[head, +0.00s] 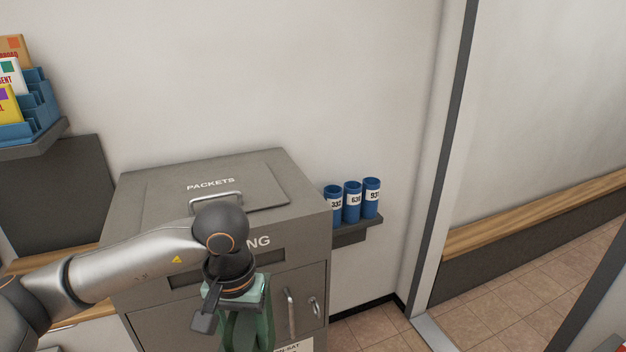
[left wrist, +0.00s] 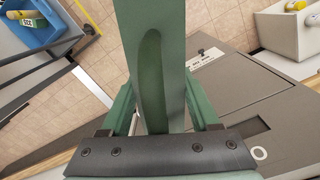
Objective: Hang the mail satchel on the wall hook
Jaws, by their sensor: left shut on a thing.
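My left gripper (head: 243,318) is in front of the grey drop box, pointing down. It is shut on a green piece, which I take to be part of the mail satchel (head: 240,338); it runs off the bottom edge of the head view. In the left wrist view, a broad green band (left wrist: 150,60) with a darker long patch runs up the middle between the green side parts of the gripper (left wrist: 160,105). The rest of the satchel is hidden or out of frame. I see no wall hook in either view. My right gripper is not in view.
The grey drop box (head: 160,200) marked PACKETS stands behind the gripper. Blue tubes (head: 352,200) stand on a small wall shelf (head: 350,233) to its right. Blue mail racks (head: 35,105) are at the upper left. The floor (head: 375,331) right of the box is clear.

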